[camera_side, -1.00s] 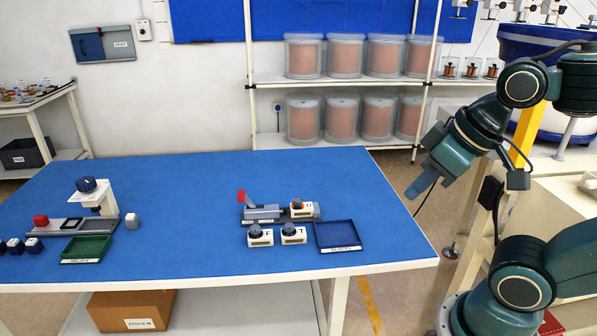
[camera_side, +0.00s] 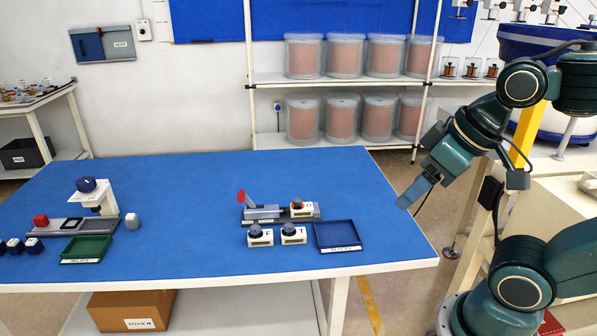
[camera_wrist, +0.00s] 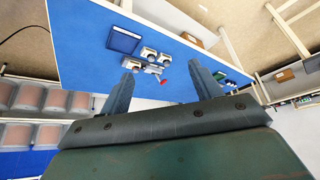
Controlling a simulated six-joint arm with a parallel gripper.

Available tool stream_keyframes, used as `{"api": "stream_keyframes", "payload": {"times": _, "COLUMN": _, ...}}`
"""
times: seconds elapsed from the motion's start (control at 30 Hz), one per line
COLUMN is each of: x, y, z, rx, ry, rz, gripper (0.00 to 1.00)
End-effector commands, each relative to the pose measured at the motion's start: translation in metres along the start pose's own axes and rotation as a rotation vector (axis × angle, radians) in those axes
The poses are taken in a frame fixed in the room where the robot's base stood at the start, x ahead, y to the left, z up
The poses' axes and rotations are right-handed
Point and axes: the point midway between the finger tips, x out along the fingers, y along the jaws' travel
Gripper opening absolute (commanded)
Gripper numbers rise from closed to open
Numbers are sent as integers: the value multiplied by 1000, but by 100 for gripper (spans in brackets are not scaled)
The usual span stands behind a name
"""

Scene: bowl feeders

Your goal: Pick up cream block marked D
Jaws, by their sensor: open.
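The cream block marked D (camera_side: 302,209) sits on the grey fixture (camera_side: 262,215) with the red lever, at the middle right of the blue table. It has a dark round knob on top. Cream blocks marked F (camera_side: 260,236) and T (camera_side: 293,234) stand in front of it. In the wrist view the group of cream blocks (camera_wrist: 148,54) is small and its letters cannot be read. My gripper (camera_side: 407,203) is off the table's right edge, well apart from the blocks. In the wrist view its fingers (camera_wrist: 165,82) are spread with nothing between them.
A dark blue tray (camera_side: 338,248) lies right of the blocks. A green tray (camera_side: 85,260), a white-armed press (camera_side: 98,200) and several dark blocks (camera_side: 33,245) are at the left. The middle of the blue table (camera_side: 185,190) is clear.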

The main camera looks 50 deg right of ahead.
Motion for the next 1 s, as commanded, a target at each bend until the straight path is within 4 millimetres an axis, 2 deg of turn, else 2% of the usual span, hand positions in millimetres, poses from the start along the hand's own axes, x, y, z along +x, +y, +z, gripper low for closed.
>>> {"api": "stream_keyframes", "payload": {"times": 0.17, "x": 0, "y": 0, "z": -3, "rx": -5, "ry": -2, "rz": 1, "gripper": 64}}
{"api": "stream_keyframes", "payload": {"times": 0.37, "x": -1, "y": 3, "z": -21, "rx": -35, "ry": -24, "rz": 7, "gripper": 64}}
{"api": "stream_keyframes", "payload": {"times": 0.67, "x": 7, "y": 14, "z": -77, "rx": -135, "ry": -88, "rz": 17, "gripper": 64}}
{"api": "stream_keyframes", "payload": {"times": 1.0, "x": 36, "y": 36, "z": -145, "rx": -262, "ry": -170, "rz": 13, "gripper": 64}}
